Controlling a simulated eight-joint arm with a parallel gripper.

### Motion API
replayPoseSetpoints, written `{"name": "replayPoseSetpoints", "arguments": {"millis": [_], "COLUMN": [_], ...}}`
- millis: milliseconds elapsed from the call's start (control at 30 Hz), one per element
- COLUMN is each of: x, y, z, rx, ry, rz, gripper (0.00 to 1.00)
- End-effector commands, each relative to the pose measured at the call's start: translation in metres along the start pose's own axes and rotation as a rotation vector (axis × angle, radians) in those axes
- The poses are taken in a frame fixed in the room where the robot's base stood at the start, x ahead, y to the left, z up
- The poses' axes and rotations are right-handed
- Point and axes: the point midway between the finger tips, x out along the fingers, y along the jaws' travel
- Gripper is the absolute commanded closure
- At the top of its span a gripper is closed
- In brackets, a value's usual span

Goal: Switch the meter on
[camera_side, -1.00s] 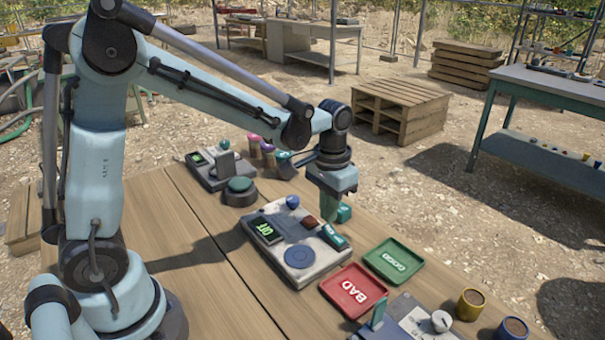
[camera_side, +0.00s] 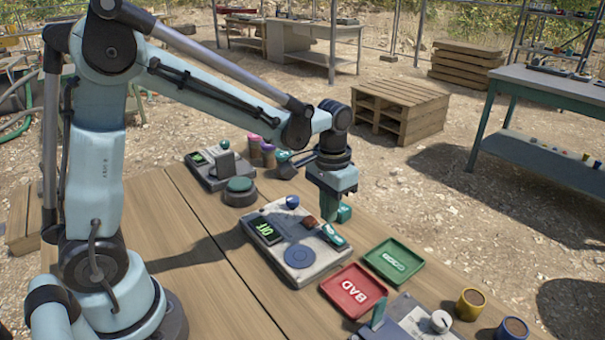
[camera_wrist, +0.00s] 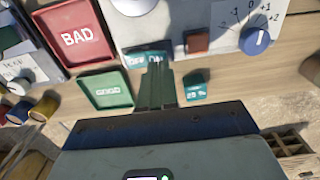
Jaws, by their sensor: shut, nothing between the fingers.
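The meter (camera_side: 298,272) is a pale grey box on the wooden table, with a round blue pad and a dark display (camera_side: 266,231) that reads OFF in green. Its teal rocker switch (camera_side: 334,236) lies along the right edge; in the wrist view the switch (camera_wrist: 149,56) shows the words OFF and ON. My gripper (camera_side: 329,215) points down at the meter's far right edge, its fingers shut and empty. In the wrist view the shut fingers (camera_wrist: 156,74) are right by the ON end of the switch and cover part of it. I cannot tell whether they touch it.
A brown button (camera_wrist: 197,42) and a blue knob (camera_wrist: 257,41) are on the meter. A small teal block (camera_wrist: 196,88) is close beside my fingers. A red BAD tray (camera_side: 352,291) and a green GOOD tray (camera_side: 394,261) lie to the right. A green-topped button (camera_side: 239,190) stands behind.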

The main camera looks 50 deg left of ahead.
Motion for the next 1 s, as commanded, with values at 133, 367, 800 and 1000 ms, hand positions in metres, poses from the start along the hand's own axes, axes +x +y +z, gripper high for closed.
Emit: {"name": "replayPoseSetpoints", "arguments": {"millis": [133,367,800,1000], "x": [0.000,0.002,0.008,0.010], "y": [0.000,0.000,0.000,0.000], "z": [0.000,0.000,0.000,0.000], "rx": [0.000,0.000,0.000,0.000], "ry": [0.000,0.000,0.000,0.000], "rz": [0.000,0.000,0.000,0.000], "gripper": [1.00,1.00,1.00,1.00]}}
